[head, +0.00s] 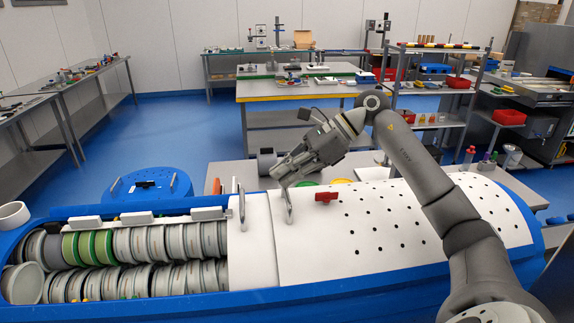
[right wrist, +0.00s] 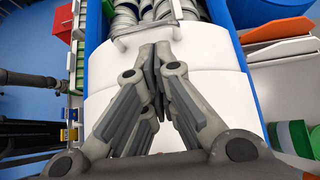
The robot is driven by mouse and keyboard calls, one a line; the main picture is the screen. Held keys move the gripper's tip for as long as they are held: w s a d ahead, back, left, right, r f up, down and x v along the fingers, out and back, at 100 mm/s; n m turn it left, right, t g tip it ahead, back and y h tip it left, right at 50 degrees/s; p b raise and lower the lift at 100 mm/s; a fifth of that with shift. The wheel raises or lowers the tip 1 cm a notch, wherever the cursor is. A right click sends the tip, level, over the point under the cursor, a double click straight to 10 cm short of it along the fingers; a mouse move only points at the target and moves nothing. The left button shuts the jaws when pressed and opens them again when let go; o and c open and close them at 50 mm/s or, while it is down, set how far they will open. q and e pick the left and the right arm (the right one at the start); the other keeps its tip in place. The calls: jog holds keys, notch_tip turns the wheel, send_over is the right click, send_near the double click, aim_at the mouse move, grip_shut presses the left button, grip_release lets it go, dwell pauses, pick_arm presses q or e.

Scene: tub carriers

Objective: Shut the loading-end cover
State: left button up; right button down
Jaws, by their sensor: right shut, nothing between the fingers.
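A long blue tub (head: 330,302) lies across the front of the head view. A plain white cover panel (head: 252,265) with an upright handle (head: 241,208) borders the opening. A larger perforated white cover (head: 375,225) closes the right part, with a metal handle (head: 289,207) at its left edge and a red knob (head: 326,197). Which one is the loading-end cover I cannot tell. My right gripper (head: 282,177) is shut and empty, just above the perforated cover's handle; the right wrist view shows its closed fingers (right wrist: 155,55) over the white panels.
A round blue lid or drum (head: 148,186) stands behind the tub. White blocks (head: 137,217) sit along the tub's back rim. A grey table (head: 225,172) with small parts is close behind the tub. Benches and a shelf rack stand farther back.

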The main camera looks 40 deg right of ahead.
aim_at(262, 207)
jog(key=a, duration=0.1)
jog(key=a+f+p, duration=0.1)
jog(key=w+a, duration=0.1)
jog(key=shift+f, duration=0.25)
jog(key=shift+w+a+f+p, duration=0.55)
jog(key=shift+w+f+p, duration=0.1)
jog(key=shift+f, duration=0.25)
jog(key=shift+w+a+f, duration=0.1)
jog(key=shift+w+f, duration=0.1)
jog(key=shift+f, duration=0.1)
jog(key=shift+a+f, duration=0.1)
jog(key=shift+f, duration=0.05)
jog(key=shift+a, duration=0.15)
pick_arm(q)
notch_tip(262, 207, up, 3)
jog(key=shift+w+r, duration=0.1)
jog(key=shift+w, duration=0.05)
